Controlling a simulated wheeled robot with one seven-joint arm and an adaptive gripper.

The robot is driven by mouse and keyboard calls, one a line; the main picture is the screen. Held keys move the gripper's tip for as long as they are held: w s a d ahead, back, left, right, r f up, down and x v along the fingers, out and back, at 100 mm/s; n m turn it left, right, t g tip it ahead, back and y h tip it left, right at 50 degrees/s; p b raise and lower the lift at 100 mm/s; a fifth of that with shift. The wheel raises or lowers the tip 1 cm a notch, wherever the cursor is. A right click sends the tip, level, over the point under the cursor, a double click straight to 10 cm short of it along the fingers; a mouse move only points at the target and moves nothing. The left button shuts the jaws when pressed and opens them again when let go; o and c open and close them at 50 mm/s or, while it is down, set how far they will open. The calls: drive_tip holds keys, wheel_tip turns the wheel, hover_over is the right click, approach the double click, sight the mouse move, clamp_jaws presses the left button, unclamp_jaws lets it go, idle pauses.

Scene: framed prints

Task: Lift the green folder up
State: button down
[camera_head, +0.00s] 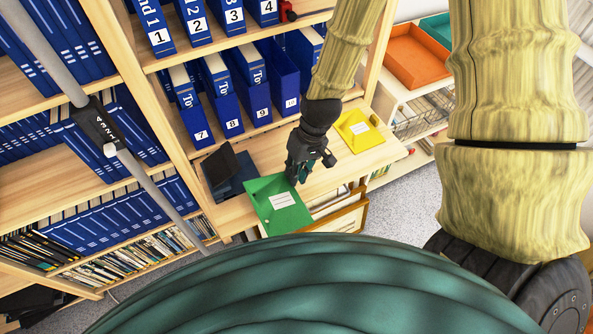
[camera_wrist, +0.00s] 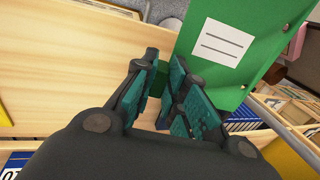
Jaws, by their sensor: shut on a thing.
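The green folder (camera_head: 276,207) with a white label lies at the front edge of the wooden shelf ledge in the head view, partly past the edge. My gripper (camera_head: 297,178) is at its upper right edge, pointing down. In the wrist view the folder (camera_wrist: 238,50) fills the upper right, and my gripper's teal-padded fingers (camera_wrist: 165,85) are closed together on its near edge. The part of the folder between the fingers is mostly hidden. I cannot tell whether the folder is clear of the ledge.
A yellow folder (camera_head: 359,130) lies on the ledge to the right. A dark blue object (camera_head: 230,172) stands to the left. Blue numbered binders (camera_head: 228,110) fill the shelf behind. Orange (camera_head: 412,56) and teal trays sit on a white unit at the right.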

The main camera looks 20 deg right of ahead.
drive_tip(key=shift+r+p, duration=1.15)
drive_tip(key=shift+r, duration=0.25)
